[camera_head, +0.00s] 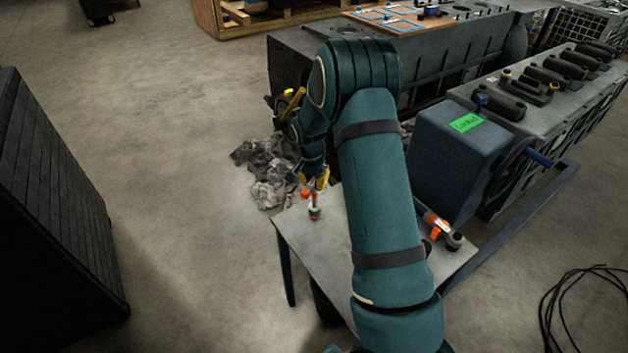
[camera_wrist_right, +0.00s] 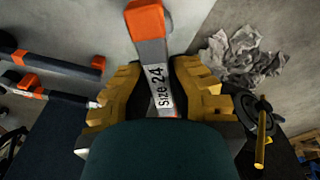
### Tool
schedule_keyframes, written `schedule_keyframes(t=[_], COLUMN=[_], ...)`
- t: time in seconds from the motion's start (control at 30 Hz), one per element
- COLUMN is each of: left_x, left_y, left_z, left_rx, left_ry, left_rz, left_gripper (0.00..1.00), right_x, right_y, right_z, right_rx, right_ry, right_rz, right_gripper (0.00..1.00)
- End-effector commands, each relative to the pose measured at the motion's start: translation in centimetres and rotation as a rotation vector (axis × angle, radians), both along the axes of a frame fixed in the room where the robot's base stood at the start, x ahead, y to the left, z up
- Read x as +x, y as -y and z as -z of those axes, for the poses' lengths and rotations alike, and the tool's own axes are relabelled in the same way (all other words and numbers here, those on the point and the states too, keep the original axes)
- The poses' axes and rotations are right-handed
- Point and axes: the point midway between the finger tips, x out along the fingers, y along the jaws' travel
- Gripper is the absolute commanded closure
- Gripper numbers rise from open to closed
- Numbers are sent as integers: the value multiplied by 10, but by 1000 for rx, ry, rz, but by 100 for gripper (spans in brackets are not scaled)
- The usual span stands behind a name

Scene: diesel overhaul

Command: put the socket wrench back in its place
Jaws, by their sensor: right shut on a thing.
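My right gripper (camera_head: 318,182) is above the left edge of a small grey table (camera_head: 300,240). In the wrist view its yellow fingers (camera_wrist_right: 160,95) are shut on a grey socket wrench (camera_wrist_right: 150,55) marked "Size 24", with an orange end. In the head view the lower end of this wrench (camera_head: 314,212), with an orange band, points down at the tabletop; I cannot tell whether it touches. Other grey wrenches with orange bands (camera_head: 438,227) lie at the table's right side; two dark wrench shafts (camera_wrist_right: 55,65) show at the left of the wrist view. My left gripper is not in view.
A blue-grey box (camera_head: 450,165) with a green label stands behind the table's right side. Crumpled grey cloth (camera_head: 268,172) lies beyond the table's left edge. A long grey engine block (camera_head: 540,105) is at right. My right arm hides the table's middle.

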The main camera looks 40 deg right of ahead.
Motion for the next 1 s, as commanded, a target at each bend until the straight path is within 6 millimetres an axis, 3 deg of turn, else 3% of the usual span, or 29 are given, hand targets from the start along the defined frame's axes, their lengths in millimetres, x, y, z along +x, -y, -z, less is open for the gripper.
schedule_keyframes(t=[0.57,1.0], left_x=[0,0], left_y=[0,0], left_z=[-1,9], left_rx=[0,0], left_ry=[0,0], left_rz=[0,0], left_gripper=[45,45], right_x=[1,0], right_y=[-2,-2], right_z=[1,16], right_rx=[-1,0], right_ry=[1,0], right_rz=[0,0], right_gripper=[100,100])
